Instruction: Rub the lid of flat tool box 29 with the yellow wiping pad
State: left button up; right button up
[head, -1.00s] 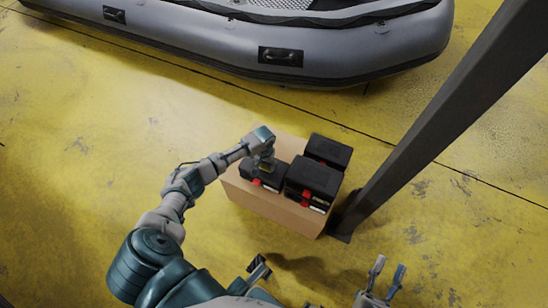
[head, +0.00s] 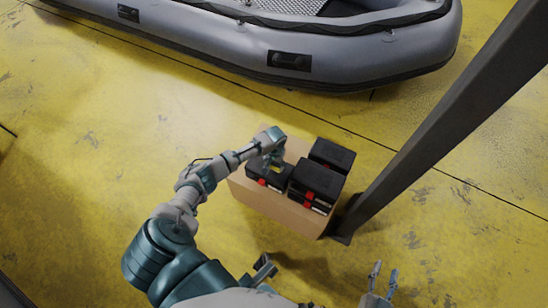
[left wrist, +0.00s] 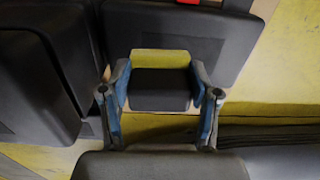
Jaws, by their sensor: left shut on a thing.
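The flat black tool box (head: 261,181) with red latches lies on the left of a cardboard box; its number is not readable. Its dark lid (left wrist: 231,45) fills the top middle of the left wrist view. My left gripper (head: 273,160) is over this lid, pointing down. It is shut on the wiping pad, a dark block with a yellow face (left wrist: 160,58); a bit of yellow (head: 277,168) shows in the head view. The pad is at the lid, but I cannot tell whether it touches. My right gripper (head: 382,282) is open and empty at the bottom.
Taller black tool boxes (head: 316,179) stand right beside the flat one, on the same cardboard box (head: 266,209). A dark slanted post (head: 430,125) rises close to its right. A grey inflatable boat (head: 240,50) lies behind. The yellow floor at left is clear.

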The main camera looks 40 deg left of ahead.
pick_arm(q)
jog(key=shift+d+r+p, duration=0.25)
jog(key=shift+d+r, duration=0.05)
jog(key=shift+r, duration=0.25)
jog(key=shift+d+r+p, duration=0.25)
jog(key=shift+d+r, duration=0.05)
jog(key=shift+r, duration=0.3)
jog(key=shift+a+r+p, duration=0.3)
jog(key=shift+a+p, duration=0.2)
jog(key=shift+p, duration=0.15)
jog(key=shift+d+r+p, duration=0.4)
jog(key=shift+r+p, duration=0.15)
jog(key=shift+r, duration=0.2)
jog(key=shift+a+r+p, duration=0.3)
jog(key=shift+r+p, duration=0.1)
jog(key=shift+p, duration=0.1)
jog(key=shift+d+r, duration=0.1)
jog(key=shift+d, duration=0.1)
pick_arm(e)
jog(key=s+d+f+g+h, duration=0.2)
jog(key=s+d+f+g, duration=0.4)
jog(key=s+f+g, duration=0.3)
jog(key=shift+s+d+g+h, duration=0.15)
jog(key=shift+s+g+h, duration=0.2)
jog(key=shift+s, duration=0.5)
jog(key=shift+w, duration=0.1)
